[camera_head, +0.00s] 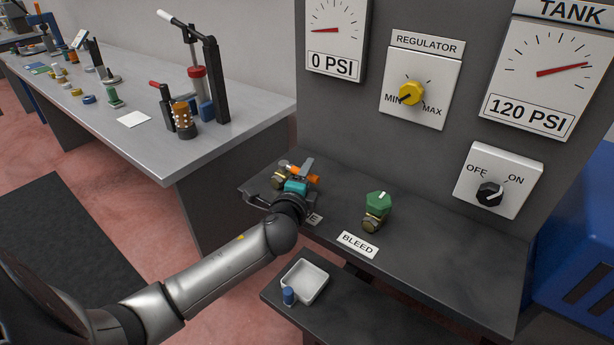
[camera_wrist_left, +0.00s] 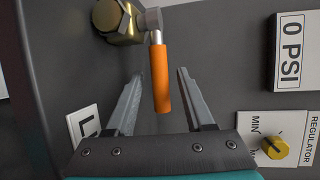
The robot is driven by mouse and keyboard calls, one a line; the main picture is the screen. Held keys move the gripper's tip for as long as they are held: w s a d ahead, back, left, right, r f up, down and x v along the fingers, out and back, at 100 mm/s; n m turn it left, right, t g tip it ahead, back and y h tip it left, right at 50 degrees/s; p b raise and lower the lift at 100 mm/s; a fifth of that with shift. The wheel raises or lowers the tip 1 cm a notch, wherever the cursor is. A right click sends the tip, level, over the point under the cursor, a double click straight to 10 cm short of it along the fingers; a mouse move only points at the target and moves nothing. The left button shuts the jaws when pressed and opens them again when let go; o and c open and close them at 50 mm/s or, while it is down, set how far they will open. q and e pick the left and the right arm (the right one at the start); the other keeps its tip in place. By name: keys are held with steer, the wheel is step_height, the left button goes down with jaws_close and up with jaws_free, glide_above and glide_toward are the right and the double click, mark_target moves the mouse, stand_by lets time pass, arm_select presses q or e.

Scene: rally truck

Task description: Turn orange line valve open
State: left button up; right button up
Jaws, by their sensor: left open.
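The line valve shows in the left wrist view as a brass body (camera_wrist_left: 118,20) with a metal stem and an orange lever handle (camera_wrist_left: 160,80). In the head view its brass body (camera_head: 279,180) and orange handle (camera_head: 314,180) are partly hidden by my left gripper (camera_head: 302,172). In the left wrist view my left gripper (camera_wrist_left: 158,92) is open, with one finger on each side of the orange handle and gaps visible on both sides. My right gripper is not in view.
A green-knobbed bleed valve (camera_head: 377,206) stands to the right on the dark ledge, behind the BLEED label (camera_head: 357,244). The panel above carries the regulator knob (camera_head: 411,93), gauges reading 0 PSI and 120 PSI, and an off/on switch (camera_head: 489,194). A white tray (camera_head: 318,270) sits on the lower shelf.

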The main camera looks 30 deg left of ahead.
arm_select(q)
steer(key=shift+c, duration=0.2)
jaws_close()
stand_by(0.3)
stand_by(1.0)
